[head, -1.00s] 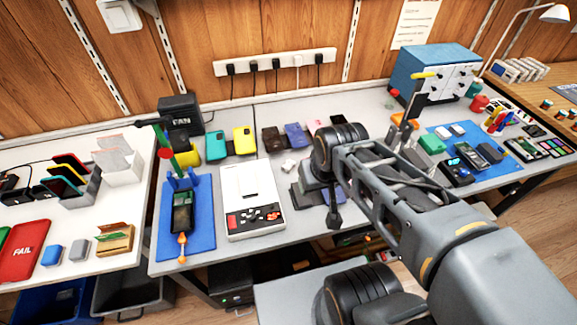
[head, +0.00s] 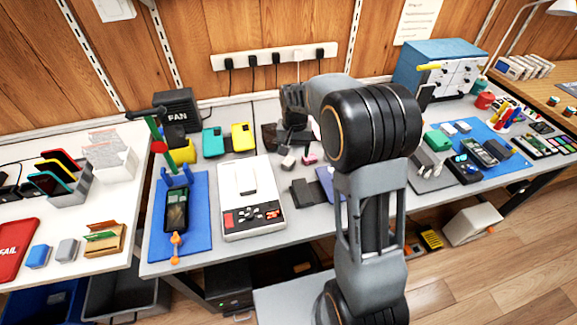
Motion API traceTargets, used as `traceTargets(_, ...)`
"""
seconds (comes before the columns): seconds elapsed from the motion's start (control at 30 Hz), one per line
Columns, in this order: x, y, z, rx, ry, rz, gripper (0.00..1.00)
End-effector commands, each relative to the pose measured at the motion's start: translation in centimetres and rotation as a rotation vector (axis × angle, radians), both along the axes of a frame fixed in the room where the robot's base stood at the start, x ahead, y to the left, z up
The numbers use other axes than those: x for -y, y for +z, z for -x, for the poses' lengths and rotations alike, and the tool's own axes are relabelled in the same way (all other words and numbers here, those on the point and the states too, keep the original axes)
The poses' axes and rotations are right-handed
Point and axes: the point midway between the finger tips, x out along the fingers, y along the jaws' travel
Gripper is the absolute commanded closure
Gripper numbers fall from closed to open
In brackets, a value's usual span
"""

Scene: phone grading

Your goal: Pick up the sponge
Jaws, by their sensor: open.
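I cannot make out a thing that is surely the sponge. A small pink block (head: 309,159) and a small pale grey block (head: 287,161) lie on the grey bench behind the dark flat pieces, and either may be it. My gripper (head: 291,149) is dark and points down close to these blocks, at the back middle of the bench. It looks empty. Its fingertips are small here, and I cannot tell whether they touch anything. My own arm covers the bench to the right of it.
Teal (head: 213,142) and yellow (head: 243,137) cases stand behind. A power strip (head: 255,59) hangs on the wall. A blue cabinet (head: 407,68) stands at the back right.

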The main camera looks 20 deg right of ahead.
Motion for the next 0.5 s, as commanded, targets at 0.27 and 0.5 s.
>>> traceTargets(0.27,0.1,1.2,-6.5,0.04,-0.303,0.004,0.32)
traceTargets(0.5,0.1,0.6,-6.3,0.023,-0.421,0.009,0.32)
